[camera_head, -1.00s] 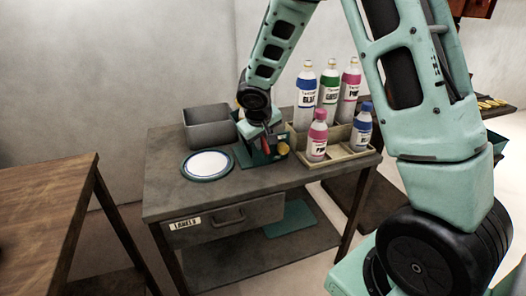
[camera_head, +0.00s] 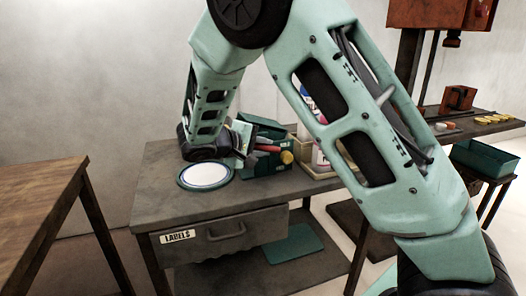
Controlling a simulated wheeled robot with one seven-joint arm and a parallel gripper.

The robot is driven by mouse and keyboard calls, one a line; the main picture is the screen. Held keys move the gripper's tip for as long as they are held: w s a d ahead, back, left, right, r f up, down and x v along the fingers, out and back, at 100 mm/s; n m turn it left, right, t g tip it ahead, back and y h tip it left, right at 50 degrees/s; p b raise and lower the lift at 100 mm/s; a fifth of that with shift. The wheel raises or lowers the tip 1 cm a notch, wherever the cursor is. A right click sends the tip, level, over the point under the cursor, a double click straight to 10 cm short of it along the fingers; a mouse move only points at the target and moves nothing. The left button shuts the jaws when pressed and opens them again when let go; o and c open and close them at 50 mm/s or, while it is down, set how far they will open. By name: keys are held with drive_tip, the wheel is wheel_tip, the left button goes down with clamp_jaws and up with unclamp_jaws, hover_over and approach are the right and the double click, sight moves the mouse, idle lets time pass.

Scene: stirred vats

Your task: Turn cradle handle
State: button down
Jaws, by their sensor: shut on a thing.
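The cradle (camera_head: 268,167) is a small dark teal unit on the grey bench, to the right of a round white plate with a dark rim. My gripper (camera_head: 262,153) reaches in low from the left at the cradle and is shut on the cradle handle. The grip itself is small and partly hidden by the jaws and wrist, so I cannot tell exactly where on the handle they hold.
The round plate (camera_head: 206,175) lies close under my wrist. A wooden bottle tray (camera_head: 318,172) stands right of the cradle, its bottles mostly hidden behind my arm. A drawer (camera_head: 222,232) marked LABELS is shut below. A wooden table (camera_head: 45,185) stands at left.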

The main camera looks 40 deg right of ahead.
drive_tip(key=shift+a+f+n+h, duration=0.1)
drive_tip(key=shift+f+n+h, duration=0.15)
drive_tip(key=shift+h, duration=0.75)
drive_tip(key=c, duration=1.3)
unclamp_jaws()
drive_tip(key=shift+r, duration=0.1)
drive_tip(key=p+v, duration=0.2)
drive_tip(key=v, duration=1.5)
drive_tip(key=shift+a+f, duration=0.2)
drive_tip(key=shift+f, duration=0.05)
